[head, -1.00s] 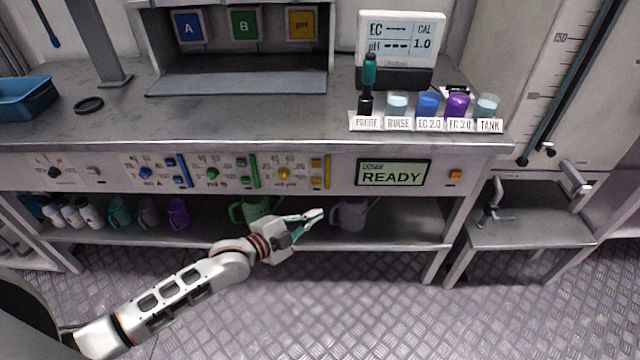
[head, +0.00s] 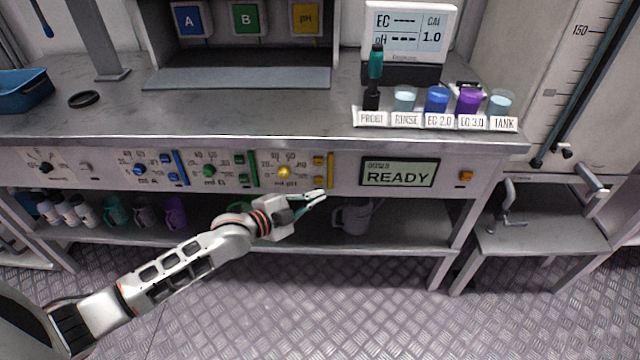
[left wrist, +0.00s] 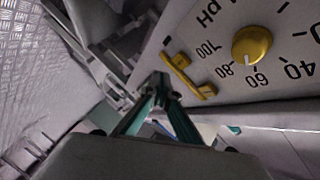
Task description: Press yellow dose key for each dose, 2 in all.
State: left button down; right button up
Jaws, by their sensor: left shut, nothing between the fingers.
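On the panel's front, two small yellow keys sit one above the other, an upper yellow key (head: 318,160) and a lower yellow key (head: 319,180), beside a yellow upright strip (head: 330,170). I cannot read which one is the dose key. The yellow pH dial (head: 284,172) is left of them; it also shows in the left wrist view (left wrist: 252,45), near yellow key parts (left wrist: 207,91). My left gripper (head: 318,196) is shut and empty, its tips just below the lower yellow key, seemingly apart from the panel. It also shows in the left wrist view (left wrist: 160,80). My right gripper is out of view.
The display (head: 399,173) reads READY, with an orange button (head: 466,176) to its right. Blue and green dials and keys line the panel's left. A grey jug (head: 352,217) stands on the lower shelf. Labelled cups (head: 437,99) stand on the counter.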

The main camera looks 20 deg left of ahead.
aim_at(318, 181)
pick_arm(q)
jog(key=shift+w+a+r, duration=0.15)
jog(key=shift+w+a, duration=0.1)
jog(key=shift+w, duration=0.6)
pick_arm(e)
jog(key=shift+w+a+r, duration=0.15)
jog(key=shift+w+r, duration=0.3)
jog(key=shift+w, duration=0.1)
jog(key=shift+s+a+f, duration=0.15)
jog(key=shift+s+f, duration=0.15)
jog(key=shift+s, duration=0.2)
pick_arm(q)
jog(key=shift+w+b, duration=0.1)
jog(key=shift+b, duration=0.2)
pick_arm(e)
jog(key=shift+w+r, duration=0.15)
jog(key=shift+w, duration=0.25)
pick_arm(q)
jog(key=shift+w+a, duration=0.15)
jog(key=shift+w, duration=0.15)
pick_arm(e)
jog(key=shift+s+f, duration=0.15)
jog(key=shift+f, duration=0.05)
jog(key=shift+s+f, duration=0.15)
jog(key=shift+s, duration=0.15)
pick_arm(q)
jog(key=shift+w, duration=0.1)
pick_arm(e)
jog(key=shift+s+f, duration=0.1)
